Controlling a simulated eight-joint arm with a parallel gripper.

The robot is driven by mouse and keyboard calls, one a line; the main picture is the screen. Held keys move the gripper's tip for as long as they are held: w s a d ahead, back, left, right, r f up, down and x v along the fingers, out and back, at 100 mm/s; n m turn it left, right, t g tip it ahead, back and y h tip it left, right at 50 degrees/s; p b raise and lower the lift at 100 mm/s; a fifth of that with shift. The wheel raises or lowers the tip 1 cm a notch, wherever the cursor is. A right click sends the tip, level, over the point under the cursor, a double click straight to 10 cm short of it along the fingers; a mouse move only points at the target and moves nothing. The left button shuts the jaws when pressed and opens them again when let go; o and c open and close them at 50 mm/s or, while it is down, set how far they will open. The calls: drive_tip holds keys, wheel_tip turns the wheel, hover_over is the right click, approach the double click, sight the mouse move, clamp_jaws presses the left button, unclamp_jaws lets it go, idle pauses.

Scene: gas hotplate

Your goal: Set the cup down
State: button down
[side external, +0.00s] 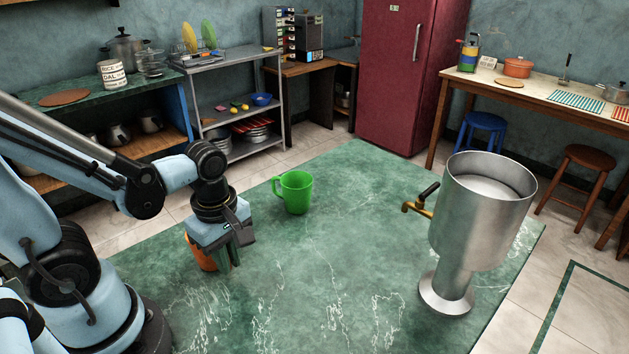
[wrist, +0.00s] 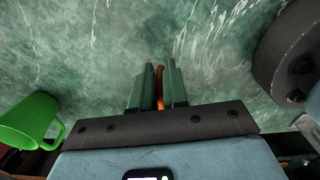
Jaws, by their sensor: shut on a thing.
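An orange cup (side external: 201,256) shows partly behind my gripper in the side external view, at the left of the green marbled table. My gripper (side external: 229,256) points down and is shut on it. In the wrist view only a thin orange strip of the cup (wrist: 160,88) shows between the two fingers. I cannot tell whether its base touches the tabletop. A green mug (side external: 296,192) stands upright on the table, behind and right of my gripper, apart from it. The mug also shows at the left of the wrist view (wrist: 28,121).
A tall metal urn (side external: 470,225) with a brass tap (side external: 419,203) stands at the table's right. The table's middle (side external: 345,250) is clear between my gripper and the urn. Shelves, a red fridge (side external: 407,75) and a wooden counter (side external: 545,88) stand beyond the table.

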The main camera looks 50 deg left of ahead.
drive_tip(key=shift+f, duration=0.15)
drive_tip(key=c, duration=1.1)
unclamp_jaws()
drive_tip(key=shift+r, duration=0.2)
drive_tip(key=shift+r, duration=5.95)
drive_tip(key=w+m+t, duration=0.2)
drive_tip(key=m, duration=0.4)
drive_tip(key=w+f+m+t, duration=0.1)
drive_tip(key=w+m+t, duration=0.1)
drive_tip(key=m, duration=0.5)
drive_tip(key=w+m+t, duration=0.3)
drive_tip(key=w+m, duration=0.1)
drive_tip(key=m, duration=0.2)
drive_tip(key=shift+d+f+m, duration=0.15)
drive_tip(key=shift+d+m, duration=0.15)
